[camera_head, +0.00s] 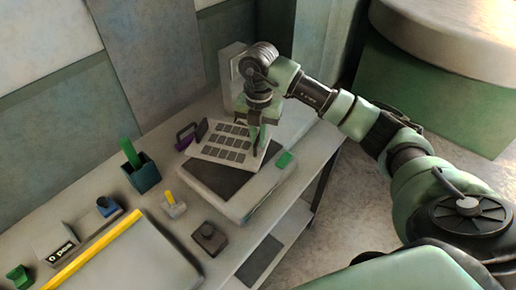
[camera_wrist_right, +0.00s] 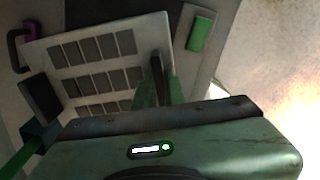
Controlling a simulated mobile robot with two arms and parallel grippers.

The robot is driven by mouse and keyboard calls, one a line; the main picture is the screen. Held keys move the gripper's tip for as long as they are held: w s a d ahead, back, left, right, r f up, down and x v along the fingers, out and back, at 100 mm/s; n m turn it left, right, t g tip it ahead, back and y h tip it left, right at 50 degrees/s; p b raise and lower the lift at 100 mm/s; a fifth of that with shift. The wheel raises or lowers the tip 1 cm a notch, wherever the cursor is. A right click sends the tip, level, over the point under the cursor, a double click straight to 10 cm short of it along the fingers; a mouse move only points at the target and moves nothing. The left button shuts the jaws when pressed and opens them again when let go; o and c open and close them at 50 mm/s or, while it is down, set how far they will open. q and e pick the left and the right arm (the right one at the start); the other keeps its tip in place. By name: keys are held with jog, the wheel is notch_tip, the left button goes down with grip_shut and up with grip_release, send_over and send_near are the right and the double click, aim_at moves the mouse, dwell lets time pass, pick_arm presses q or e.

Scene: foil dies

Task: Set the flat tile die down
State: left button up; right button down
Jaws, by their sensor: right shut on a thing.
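The flat tile die (camera_head: 222,152) is a pale plate with rows of dark rectangular tiles. In the head view it shows over the back part of a grey machine's dark bed (camera_head: 215,180); whether it touches the bed I cannot tell. My right gripper (camera_head: 259,140) points down at the die's right side and is shut on it. In the right wrist view the die (camera_wrist_right: 88,88) fills the upper left, and my right gripper's fingers (camera_wrist_right: 160,82) are at its right edge. The contact itself is partly hidden. My left gripper is not in view.
The machine has a green button (camera_head: 284,159) at its right corner. A purple handle (camera_head: 186,137) stands left of the die. A dark cup with a green stick (camera_head: 142,175), a yellow-handled tool (camera_head: 173,204) and a dark block (camera_head: 208,238) stand nearer on the bench.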

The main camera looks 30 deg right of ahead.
aim_at(258, 152)
notch_tip(258, 152, down, 5)
jog(key=shift+f+p, duration=0.1)
jog(key=shift+p, duration=0.5)
jog(key=shift+w+f, duration=0.1)
jog(key=shift+f, duration=0.05)
jog(key=shift+f, duration=0.15)
jog(key=c, duration=1.5)
grip_release()
notch_tip(258, 152, up, 11)
jog(key=b, duration=0.3)
jog(key=shift+r+b, duration=0.3)
jog(key=shift+r, duration=0.35)
